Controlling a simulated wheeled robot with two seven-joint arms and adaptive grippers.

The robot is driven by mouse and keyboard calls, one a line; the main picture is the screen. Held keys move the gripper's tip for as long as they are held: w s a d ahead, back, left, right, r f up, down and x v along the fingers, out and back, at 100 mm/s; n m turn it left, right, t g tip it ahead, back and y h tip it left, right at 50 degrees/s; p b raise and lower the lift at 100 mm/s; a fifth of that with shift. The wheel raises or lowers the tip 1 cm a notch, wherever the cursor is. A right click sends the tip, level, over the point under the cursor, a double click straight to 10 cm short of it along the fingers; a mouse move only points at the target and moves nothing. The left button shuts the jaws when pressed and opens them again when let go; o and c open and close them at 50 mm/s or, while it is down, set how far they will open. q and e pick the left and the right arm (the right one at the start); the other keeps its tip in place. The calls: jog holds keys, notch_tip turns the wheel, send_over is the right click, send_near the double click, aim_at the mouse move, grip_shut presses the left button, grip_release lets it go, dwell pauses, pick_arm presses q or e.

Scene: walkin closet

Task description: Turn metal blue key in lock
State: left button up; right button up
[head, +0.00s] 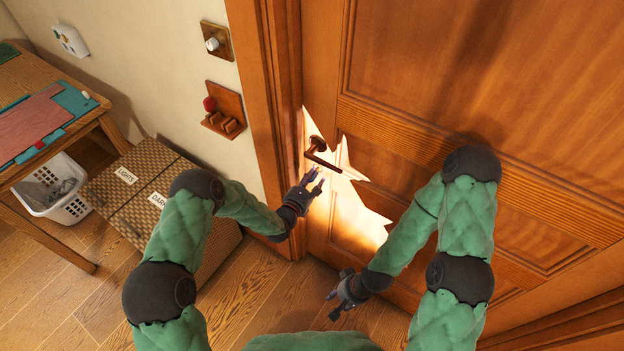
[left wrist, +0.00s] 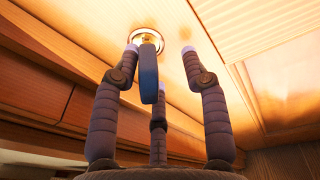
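The blue key (left wrist: 149,72) stands with its end at the round brass lock (left wrist: 148,41) on the wooden door in the left wrist view. My left gripper (head: 317,181) is at the door, just below the door handle (head: 321,156). Its fingers (left wrist: 159,50) are spread around the key, with visible gaps on the right; the left fingertip is close to the key, and contact cannot be told. In the head view the key cannot be made out at the gripper. My right gripper (head: 333,302) hangs low over the floor, its fingers apart and empty.
The brown door (head: 440,60) fills the right side. Left of it are a wall plate with a white knob (head: 212,43), a wooden wall holder (head: 225,118), a wicker hamper (head: 150,190), a table (head: 105,125) and a white basket (head: 75,208). Floor is clear at the bottom left.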

pick_arm(q)
jog(key=shift+w+a, duration=0.1)
jog(key=shift+a+r, duration=0.1)
jog(key=v, duration=1.2)
